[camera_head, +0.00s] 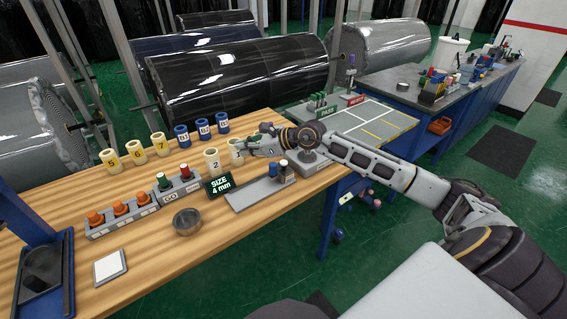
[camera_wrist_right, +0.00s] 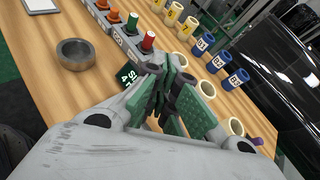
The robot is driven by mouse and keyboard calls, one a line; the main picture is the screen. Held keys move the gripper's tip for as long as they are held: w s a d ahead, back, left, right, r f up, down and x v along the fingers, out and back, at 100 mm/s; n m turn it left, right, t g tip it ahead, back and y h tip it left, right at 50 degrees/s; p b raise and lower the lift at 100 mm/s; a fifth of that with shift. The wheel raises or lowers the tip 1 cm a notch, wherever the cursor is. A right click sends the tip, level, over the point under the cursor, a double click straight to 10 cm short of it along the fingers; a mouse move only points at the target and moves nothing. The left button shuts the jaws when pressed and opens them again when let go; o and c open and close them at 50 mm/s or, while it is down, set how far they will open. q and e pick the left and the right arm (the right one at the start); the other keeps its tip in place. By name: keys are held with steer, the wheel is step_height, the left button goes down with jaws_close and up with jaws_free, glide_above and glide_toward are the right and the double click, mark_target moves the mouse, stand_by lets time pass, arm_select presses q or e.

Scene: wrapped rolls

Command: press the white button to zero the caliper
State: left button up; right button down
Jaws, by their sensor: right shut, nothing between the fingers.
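A white square pad (camera_head: 110,266) in a grey frame lies flat on the wooden bench at the front left; I cannot tell if it is the button. It also shows at the top left of the right wrist view (camera_wrist_right: 40,4). A low grey device (camera_head: 254,194) with small blocks at its right end lies beside the "SIZE 4 mm" sign (camera_head: 219,185); I cannot tell if it is the caliper. My right gripper (camera_head: 243,146) is shut and empty above the bench, near the cream rolls. Its closed fingers (camera_wrist_right: 165,85) hide part of the sign. My left gripper is out of view.
A metal bowl (camera_head: 187,222) stands between the pad and the grey device. Orange knobs (camera_head: 121,208) and green and red buttons sit on grey boxes behind. Cream rolls (camera_head: 160,144) and blue rolls (camera_head: 202,129) stand upright. The bench front is mostly clear.

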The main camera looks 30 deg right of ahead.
steer(key=w+d+n+g+h, duration=0.1)
steer(key=d+h, duration=0.5)
steer(key=d, duration=0.8)
steer(key=shift+d+f+n, duration=0.15)
steer(key=shift+d+n, duration=0.05)
steer(key=shift+n, duration=0.4)
steer(key=shift+w+f, duration=0.1)
steer(key=shift+f, duration=0.1)
steer(key=b, duration=0.2)
glide_above(282, 163)
steer(key=shift+f, duration=3)
steer(key=shift+f+b, duration=0.4)
steer(key=shift+f, duration=0.25)
steer(key=shift+f+b, duration=0.45)
steer(key=shift+b, duration=0.15)
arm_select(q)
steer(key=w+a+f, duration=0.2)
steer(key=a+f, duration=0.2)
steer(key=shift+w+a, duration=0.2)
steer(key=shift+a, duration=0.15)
arm_select(e)
steer(key=shift+f, duration=0.1)
